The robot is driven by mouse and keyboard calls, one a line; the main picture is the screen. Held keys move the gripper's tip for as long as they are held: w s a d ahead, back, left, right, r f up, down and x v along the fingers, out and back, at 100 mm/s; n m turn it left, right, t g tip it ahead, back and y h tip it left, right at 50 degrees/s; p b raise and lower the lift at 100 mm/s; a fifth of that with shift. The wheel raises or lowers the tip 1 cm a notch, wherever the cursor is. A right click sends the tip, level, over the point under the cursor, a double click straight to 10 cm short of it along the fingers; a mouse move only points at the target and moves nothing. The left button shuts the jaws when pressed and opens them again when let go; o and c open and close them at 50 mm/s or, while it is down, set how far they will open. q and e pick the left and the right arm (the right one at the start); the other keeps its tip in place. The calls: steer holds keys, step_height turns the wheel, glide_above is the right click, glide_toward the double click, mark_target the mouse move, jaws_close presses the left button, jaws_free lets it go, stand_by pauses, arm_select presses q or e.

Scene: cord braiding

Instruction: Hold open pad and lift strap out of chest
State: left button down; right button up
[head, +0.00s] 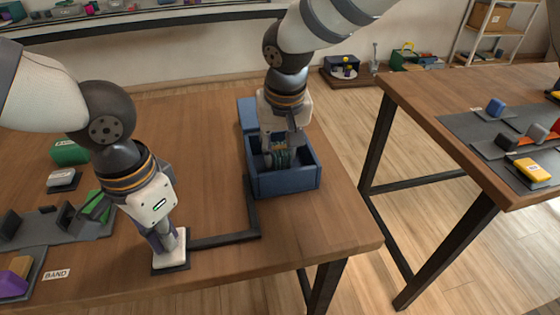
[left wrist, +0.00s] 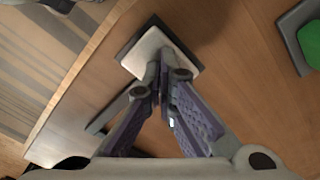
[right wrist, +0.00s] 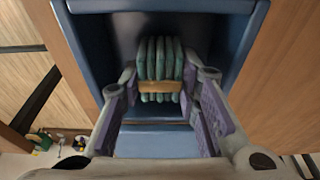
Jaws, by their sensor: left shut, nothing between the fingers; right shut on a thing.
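The chest is a blue open box (head: 290,181) near the table's right side, with its lid (head: 247,112) raised at the back left. The strap is a green folded bundle with a tan band (right wrist: 158,72), inside the chest. My right gripper (head: 278,158) reaches down into the chest and is shut on the strap; it also shows in the right wrist view (right wrist: 158,88). The pad is a white block (head: 172,250) on a dark base at the table's front. My left gripper (head: 168,240) is shut and empty, its fingertips pressed down on the pad (left wrist: 158,54).
A dark bar linkage (head: 225,240) runs along the table from the pad to the chest. At the left lie a grey rack (head: 50,230), a BAND label (head: 56,274) and a purple block (head: 12,284). Another table (head: 470,100) stands at the right, across a floor gap.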

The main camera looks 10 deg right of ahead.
mark_target(280, 148)
steer(key=v, duration=0.2)
steer(key=w+v, duration=0.1)
steer(key=v, duration=0.4)
steer(key=shift+w+r, duration=0.3)
steer(key=shift+r, duration=0.1)
